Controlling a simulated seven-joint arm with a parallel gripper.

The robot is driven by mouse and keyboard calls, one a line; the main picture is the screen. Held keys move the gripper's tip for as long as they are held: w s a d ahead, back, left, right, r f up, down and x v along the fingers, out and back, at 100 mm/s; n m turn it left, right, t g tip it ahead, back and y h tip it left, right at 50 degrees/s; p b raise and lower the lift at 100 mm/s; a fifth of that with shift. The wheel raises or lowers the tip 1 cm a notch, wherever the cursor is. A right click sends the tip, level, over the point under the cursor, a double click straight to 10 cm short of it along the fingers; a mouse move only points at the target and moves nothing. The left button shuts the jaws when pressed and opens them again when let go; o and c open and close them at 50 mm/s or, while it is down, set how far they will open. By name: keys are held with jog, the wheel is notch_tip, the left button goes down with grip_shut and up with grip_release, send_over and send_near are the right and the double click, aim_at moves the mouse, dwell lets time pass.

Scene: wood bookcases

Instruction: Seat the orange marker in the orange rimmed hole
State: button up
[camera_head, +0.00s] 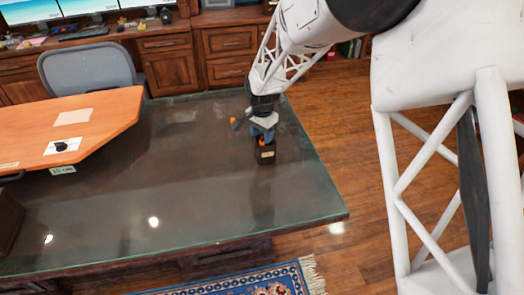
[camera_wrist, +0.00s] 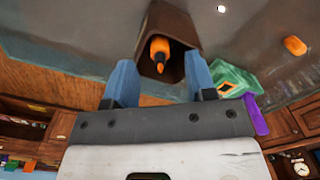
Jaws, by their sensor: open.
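The orange marker (camera_wrist: 159,52) stands tip-out inside a dark brown open holder (camera_wrist: 180,25), between my fingers in the wrist view. My gripper (camera_wrist: 160,78) is open, its two blue fingers on either side of the marker with gaps visible. In the head view my gripper (camera_head: 264,130) points down directly at the small dark holder (camera_head: 266,153), which stands on the glass-topped table; the marker is hidden there. I cannot make out an orange rimmed hole in either view.
An orange slanted board (camera_head: 100,105) with paper patches and a small black piece (camera_head: 61,146) lies at the left of the dark glass table (camera_head: 190,195). The table's middle is clear. The wrist view shows an orange oval (camera_wrist: 294,46), a green object (camera_wrist: 232,78) and a purple one (camera_wrist: 255,116).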

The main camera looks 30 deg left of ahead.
jog(key=shift+f, duration=1.1)
jog(key=shift+c, duration=0.3)
grip_shut()
